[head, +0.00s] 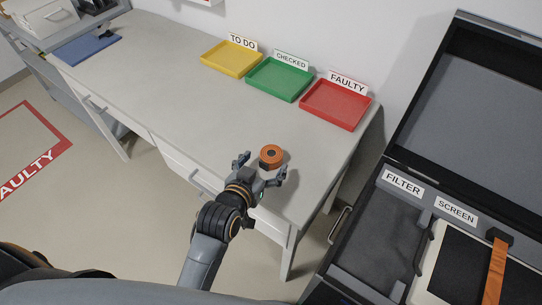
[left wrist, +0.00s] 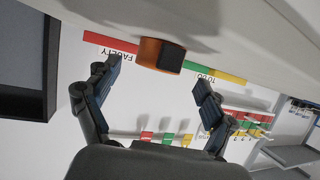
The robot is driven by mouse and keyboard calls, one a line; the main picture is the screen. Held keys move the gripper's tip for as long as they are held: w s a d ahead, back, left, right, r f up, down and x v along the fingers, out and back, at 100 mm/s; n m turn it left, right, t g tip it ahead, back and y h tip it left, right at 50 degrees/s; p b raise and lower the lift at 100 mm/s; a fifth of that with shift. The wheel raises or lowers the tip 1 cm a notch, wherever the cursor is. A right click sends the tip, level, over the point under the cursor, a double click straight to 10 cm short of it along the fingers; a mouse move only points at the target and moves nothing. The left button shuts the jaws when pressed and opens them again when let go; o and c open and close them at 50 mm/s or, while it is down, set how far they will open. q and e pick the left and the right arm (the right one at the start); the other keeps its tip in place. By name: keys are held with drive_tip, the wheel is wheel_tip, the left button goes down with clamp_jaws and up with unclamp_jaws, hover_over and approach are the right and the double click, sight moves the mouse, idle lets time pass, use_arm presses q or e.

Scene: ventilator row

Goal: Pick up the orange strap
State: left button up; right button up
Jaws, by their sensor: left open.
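A rolled orange strap (head: 271,150) with a dark centre is at the near right part of the desk. My left gripper (head: 259,167) is open, with its fingers to either side of the roll in the head view. In the left wrist view the orange roll (left wrist: 149,51) with its black face lies just beyond the gap between the two open fingers (left wrist: 158,78); no contact shows. A flat orange strap (head: 495,268) also lies across the screen in the open case. My right gripper is not in view.
The desk (head: 160,85) is mostly clear. Yellow (head: 230,60), green (head: 276,82) and red (head: 334,108) trays stand along its back edge with label cards. The open dark case (head: 392,225) stands to the right, beyond a gap with a handle.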

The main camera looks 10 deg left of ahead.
sight(271, 154)
use_arm(q)
drive_tip(key=x, duration=0.5)
drive_tip(key=shift+w+r, duration=0.15)
drive_tip(key=shift+c, duration=0.4)
drive_tip(key=c, duration=1.2)
drive_tip(key=shift+r+p, duration=0.1)
drive_tip(key=shift+p, duration=0.2)
